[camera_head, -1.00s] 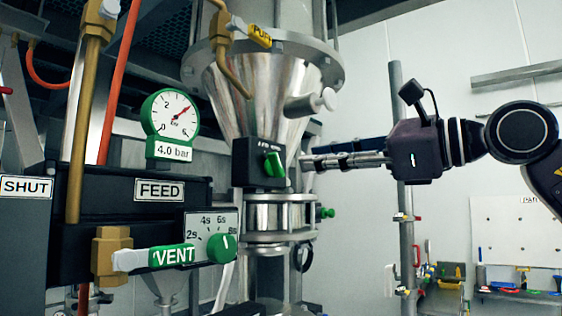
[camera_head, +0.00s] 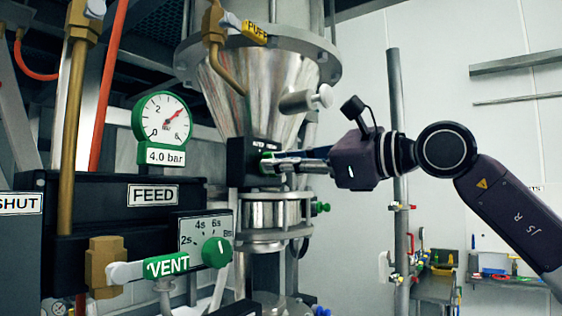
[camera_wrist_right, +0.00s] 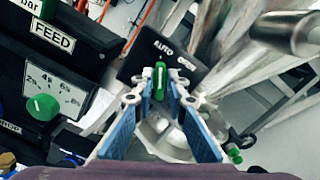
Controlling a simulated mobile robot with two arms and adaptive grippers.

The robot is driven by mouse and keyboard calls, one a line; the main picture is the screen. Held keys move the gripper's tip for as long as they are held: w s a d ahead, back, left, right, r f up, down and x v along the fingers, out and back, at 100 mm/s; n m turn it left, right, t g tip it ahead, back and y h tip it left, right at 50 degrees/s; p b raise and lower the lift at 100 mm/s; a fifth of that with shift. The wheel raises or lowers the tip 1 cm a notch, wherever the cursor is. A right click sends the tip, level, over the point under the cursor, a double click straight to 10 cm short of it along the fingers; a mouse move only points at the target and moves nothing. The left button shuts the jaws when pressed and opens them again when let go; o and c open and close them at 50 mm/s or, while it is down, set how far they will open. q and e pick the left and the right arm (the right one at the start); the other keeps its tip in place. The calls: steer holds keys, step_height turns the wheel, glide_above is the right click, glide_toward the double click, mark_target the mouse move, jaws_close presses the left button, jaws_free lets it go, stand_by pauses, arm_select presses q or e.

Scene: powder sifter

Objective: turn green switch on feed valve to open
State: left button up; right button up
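The green switch (camera_wrist_right: 160,80) sits on a black box (camera_wrist_right: 165,50) with white lettering, which reads AUTO and a less clear word to its right. In the right wrist view the switch handle points roughly up and down the picture, between the two words. My right gripper (camera_wrist_right: 160,98) is open, its blue-padded fingers on either side of the switch, with gaps visible. In the head view the right gripper (camera_head: 271,163) reaches in from the right to the black box (camera_head: 239,160), and its fingers hide most of the switch. My left gripper is not in view.
Left of the box are the FEED panel (camera_head: 107,215), a pressure gauge (camera_head: 164,118), a green timer knob (camera_head: 216,252) and the VENT lever (camera_head: 167,266).

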jaws_close()
